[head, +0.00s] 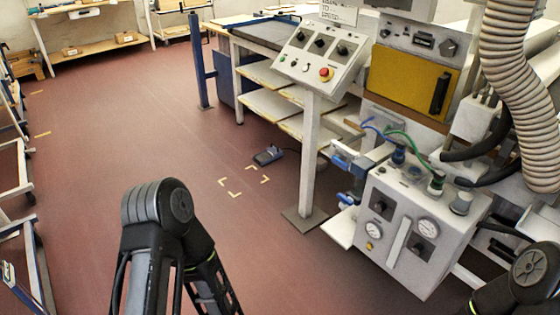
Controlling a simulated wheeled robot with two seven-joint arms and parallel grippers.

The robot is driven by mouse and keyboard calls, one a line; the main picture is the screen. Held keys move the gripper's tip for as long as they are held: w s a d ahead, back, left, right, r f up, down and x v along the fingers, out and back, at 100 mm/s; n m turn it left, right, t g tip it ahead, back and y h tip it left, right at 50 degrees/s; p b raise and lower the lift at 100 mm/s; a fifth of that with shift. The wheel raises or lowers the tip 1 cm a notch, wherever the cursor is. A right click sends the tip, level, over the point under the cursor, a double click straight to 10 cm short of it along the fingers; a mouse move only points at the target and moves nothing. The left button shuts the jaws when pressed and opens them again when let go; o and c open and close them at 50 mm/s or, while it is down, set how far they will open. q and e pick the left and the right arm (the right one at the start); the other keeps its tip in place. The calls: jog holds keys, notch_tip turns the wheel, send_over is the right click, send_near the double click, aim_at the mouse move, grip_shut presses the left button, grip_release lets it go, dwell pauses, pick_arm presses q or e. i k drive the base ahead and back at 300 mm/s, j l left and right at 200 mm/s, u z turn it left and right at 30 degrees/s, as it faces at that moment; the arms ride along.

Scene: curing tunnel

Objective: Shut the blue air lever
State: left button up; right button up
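A grey pneumatic box (394,262) with gauges and black knobs stands at the right. A blue hose fitting (398,155) and a green hose fitting (436,183) stand on its top. Small blue parts (345,151) show at its left side. I cannot tell which blue part is the air lever, or how any lever is set. A bend of my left arm shows at the lower middle and part of my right arm at the lower right corner. Neither gripper is in view.
A slanted control panel (322,50) with a red button stands on a post (308,150) left of the box. A ribbed hose (505,80) hangs at the right. A blue foot pedal (268,156) lies on the floor. The red floor (110,130) at the left is largely clear.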

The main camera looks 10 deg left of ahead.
aim_at(335, 159)
jog(key=i+j, duration=0.2)
jog(key=j, duration=0.15)
jog(key=i+j, duration=0.15)
jog(key=j, duration=0.25)
jog(key=i+j, duration=0.2)
jog(key=j, duration=0.15)
jog(key=i+j, duration=0.2)
jog(key=j, duration=0.2)
jog(key=i+j, duration=0.15)
jog(key=j, duration=0.2)
jog(key=i+j, duration=0.2)
jog(key=j, duration=0.2)
jog(key=i+j, duration=0.2)
jog(key=j, duration=0.15)
